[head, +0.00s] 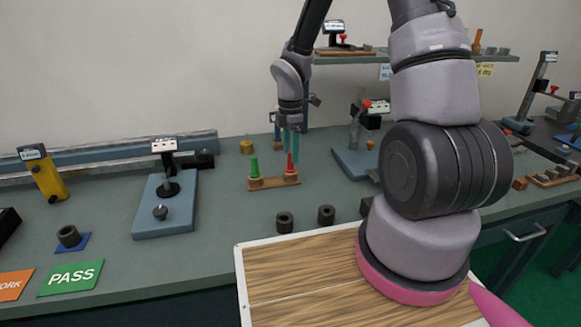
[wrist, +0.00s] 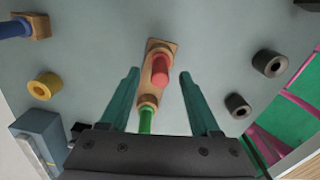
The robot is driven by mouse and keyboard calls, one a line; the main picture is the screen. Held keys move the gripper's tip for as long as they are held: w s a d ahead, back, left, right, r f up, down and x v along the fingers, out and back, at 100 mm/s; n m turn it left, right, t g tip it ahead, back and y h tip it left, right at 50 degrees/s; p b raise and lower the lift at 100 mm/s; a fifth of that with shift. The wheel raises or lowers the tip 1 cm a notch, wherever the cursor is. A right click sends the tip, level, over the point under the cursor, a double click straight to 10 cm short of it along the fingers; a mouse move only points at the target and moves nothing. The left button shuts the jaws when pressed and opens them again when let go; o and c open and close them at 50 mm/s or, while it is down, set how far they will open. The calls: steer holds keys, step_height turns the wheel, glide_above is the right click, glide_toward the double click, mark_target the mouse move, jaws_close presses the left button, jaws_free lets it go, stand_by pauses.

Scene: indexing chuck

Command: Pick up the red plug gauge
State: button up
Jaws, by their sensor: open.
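The red plug gauge (head: 290,164) stands upright in the right end of a small wooden stand (head: 272,183) on the bench. The green plug gauge (head: 254,168) stands in the stand's left end. In the wrist view the red gauge (wrist: 160,68) shows from above, between and just beyond the fingertips, with the green gauge (wrist: 146,121) nearer the palm. My gripper (wrist: 160,75) is open and empty, its teal fingers apart on either side of the stand. In the head view my gripper (head: 289,148) hangs over the stand, fingers close to the red gauge. I cannot tell whether they touch it.
Two dark rings (head: 285,222) (head: 326,215) lie in front of the stand. A brass ring (head: 246,147) lies behind it. A blue-based gauge (head: 165,205) stands to the left and another (head: 357,160) to the right. A shelf (head: 350,53) hangs above at the back.

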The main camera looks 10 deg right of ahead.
mark_target(291, 166)
step_height(291, 166, down, 2)
steer(key=shift+f, duration=0.25)
jaws_close()
